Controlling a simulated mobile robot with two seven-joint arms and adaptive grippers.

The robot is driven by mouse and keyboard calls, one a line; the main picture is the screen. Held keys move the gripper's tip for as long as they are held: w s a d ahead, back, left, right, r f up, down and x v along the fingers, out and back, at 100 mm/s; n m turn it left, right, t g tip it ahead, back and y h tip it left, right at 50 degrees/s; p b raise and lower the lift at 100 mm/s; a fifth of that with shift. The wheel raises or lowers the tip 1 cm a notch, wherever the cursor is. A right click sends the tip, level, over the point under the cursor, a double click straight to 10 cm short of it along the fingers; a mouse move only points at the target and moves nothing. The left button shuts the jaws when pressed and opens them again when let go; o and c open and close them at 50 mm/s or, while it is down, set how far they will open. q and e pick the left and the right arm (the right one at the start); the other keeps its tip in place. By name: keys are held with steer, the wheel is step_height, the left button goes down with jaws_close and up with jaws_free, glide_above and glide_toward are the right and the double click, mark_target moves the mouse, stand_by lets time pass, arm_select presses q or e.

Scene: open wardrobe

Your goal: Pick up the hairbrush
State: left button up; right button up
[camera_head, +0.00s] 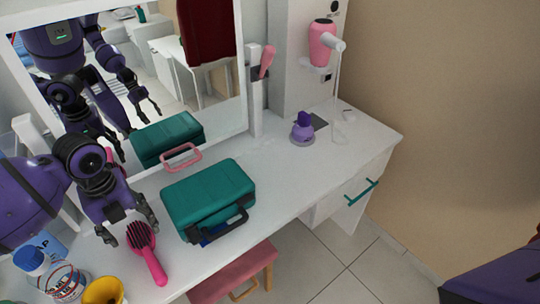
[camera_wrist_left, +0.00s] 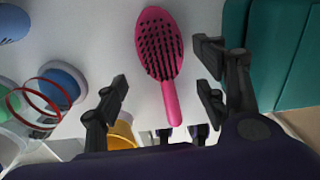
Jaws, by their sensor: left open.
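The hairbrush (camera_head: 147,250) is pink with dark bristles and lies on the white vanity top, bristles up. In the left wrist view the hairbrush (camera_wrist_left: 160,50) lies between and beyond my open fingers, its handle pointing toward the gripper. My left gripper (camera_head: 130,225) is open and empty, just above and beside the brush head in the head view. In the left wrist view the left gripper (camera_wrist_left: 162,95) has its fingers spread either side of the brush, not touching it. My right gripper is not in view; only part of my right arm shows at the lower right corner.
A teal case (camera_head: 208,195) with a dark handle stands right of the brush. A yellow cup (camera_head: 104,291) and a blue-lidded jar (camera_head: 35,262) stand close at left. A mirror (camera_head: 190,90) rises behind. A pink stool (camera_head: 235,277) is below the front edge. The vanity's right part is mostly clear.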

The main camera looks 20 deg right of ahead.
mark_target(137, 237)
arm_select(q)
steer(key=f, duration=0.4)
steer(key=shift+w+a+f, duration=0.2)
steer(key=shift+f, duration=0.1)
steer(key=c, duration=1)
steer(key=shift+r, duration=0.15)
steer(key=shift+c, duration=0.2)
